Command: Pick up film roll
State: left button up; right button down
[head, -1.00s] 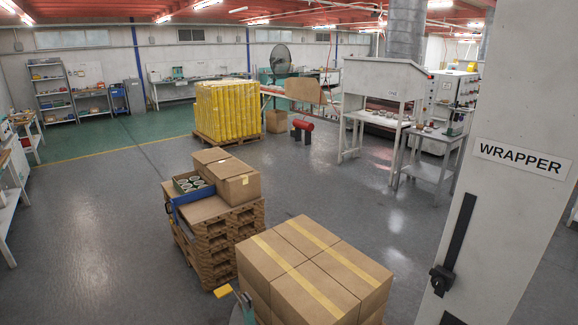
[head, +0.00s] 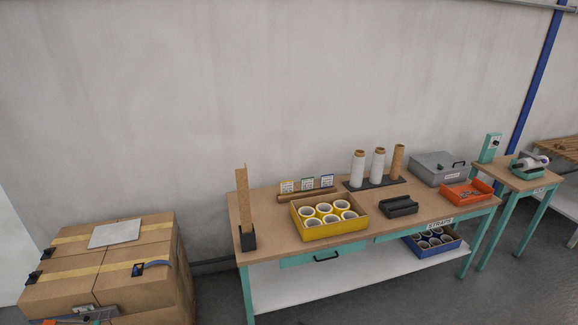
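Two white rolls, a left one (head: 358,169) and a right one (head: 378,166), look like film rolls. They stand upright on a black base (head: 368,184) at the back of the workbench (head: 280,240). A bare brown tube (head: 398,162) stands upright to their right on the same base. Nothing touches the rolls from the front. Neither of my grippers shows in the head view.
A yellow-sided box of tape rolls (head: 329,217), a black holder (head: 399,207), an orange tray (head: 466,192) and a grey case (head: 437,168) are on the bench. Stacked cartons (head: 110,270) stand at left. Grey floor shows between cartons and bench.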

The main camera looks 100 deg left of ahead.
aim_at(359, 158)
jog(key=u, duration=2.9)
jog(key=i+l+u, duration=0.1)
jog(key=i+l, duration=0.35)
jog(key=i, duration=0.1)
